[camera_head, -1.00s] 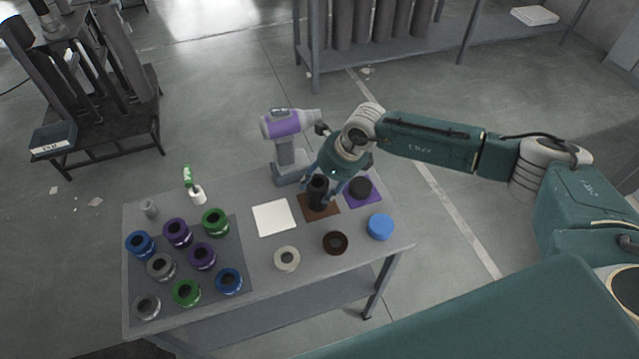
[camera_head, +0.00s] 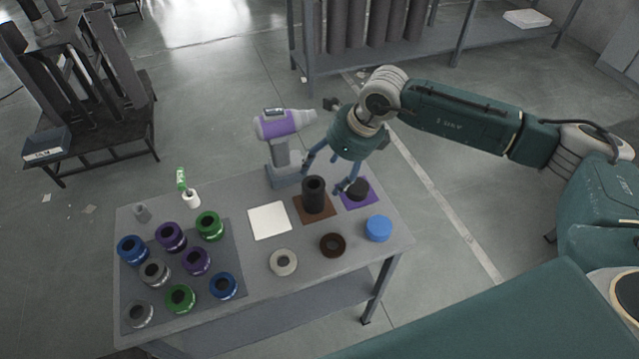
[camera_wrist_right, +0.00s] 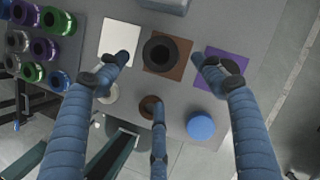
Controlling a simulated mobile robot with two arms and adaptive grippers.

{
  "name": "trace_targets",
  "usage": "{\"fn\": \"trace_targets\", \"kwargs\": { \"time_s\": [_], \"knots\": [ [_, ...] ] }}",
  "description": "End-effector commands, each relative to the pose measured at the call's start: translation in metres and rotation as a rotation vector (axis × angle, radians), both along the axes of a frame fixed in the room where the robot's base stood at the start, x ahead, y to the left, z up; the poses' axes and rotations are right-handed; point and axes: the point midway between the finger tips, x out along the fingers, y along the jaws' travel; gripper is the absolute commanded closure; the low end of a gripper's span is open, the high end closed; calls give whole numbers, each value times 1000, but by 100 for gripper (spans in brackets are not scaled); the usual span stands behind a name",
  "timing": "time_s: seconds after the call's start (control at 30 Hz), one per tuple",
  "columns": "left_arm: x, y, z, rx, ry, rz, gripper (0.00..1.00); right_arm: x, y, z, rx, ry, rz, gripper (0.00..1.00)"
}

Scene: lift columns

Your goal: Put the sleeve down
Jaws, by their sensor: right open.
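The sleeve (camera_head: 314,194), a dark upright cylinder with an open top, stands on the brown mat (camera_head: 328,217). In the right wrist view the sleeve (camera_wrist_right: 161,54) shows from above as a black ring on the brown mat (camera_wrist_right: 183,77). My right gripper (camera_head: 328,178) is open and empty, with its fingers spread apart above and behind the sleeve. In the right wrist view the fingers lie to either side of the sleeve, clear of it. My left gripper is not in view.
A white mat (camera_head: 269,221) lies left of the sleeve, and a purple mat (camera_head: 370,198) with a black piece (camera_head: 357,188) lies right. A purple-grey power tool (camera_head: 283,150) stands behind. A blue disc (camera_head: 378,229), a brown ring (camera_head: 332,245) and a pale ring (camera_head: 283,262) lie in front.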

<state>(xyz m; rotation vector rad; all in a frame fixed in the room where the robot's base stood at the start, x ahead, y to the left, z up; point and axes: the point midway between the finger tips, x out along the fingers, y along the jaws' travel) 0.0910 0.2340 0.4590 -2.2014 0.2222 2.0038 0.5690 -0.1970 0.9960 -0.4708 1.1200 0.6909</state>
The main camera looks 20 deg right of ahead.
Motion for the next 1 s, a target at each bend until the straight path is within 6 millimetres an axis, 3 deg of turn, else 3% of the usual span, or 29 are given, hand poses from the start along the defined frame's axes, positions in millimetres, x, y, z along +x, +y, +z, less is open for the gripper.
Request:
{"fn": "trace_targets", "kwargs": {
  "time_s": [0.13, 0.3, 0.8, 0.9, 0.97, 1.0],
  "knots": [
    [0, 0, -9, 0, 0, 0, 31, -6, -6, 20, 0, -1, 0, 32],
    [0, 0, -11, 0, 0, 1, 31, -10, -9, 32, 0, 0, 0, 32],
    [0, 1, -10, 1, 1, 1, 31, -10, -9, 33, 1, 1, 1, 32],
    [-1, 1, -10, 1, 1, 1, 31, -13, 3, 32, 32, 4, 11, 32],
    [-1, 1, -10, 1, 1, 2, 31, -17, 22, 32, 85, 4, 27, 32],
    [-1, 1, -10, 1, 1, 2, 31, -21, 41, 33, 139, 7, 41, 32]
  ]
}}
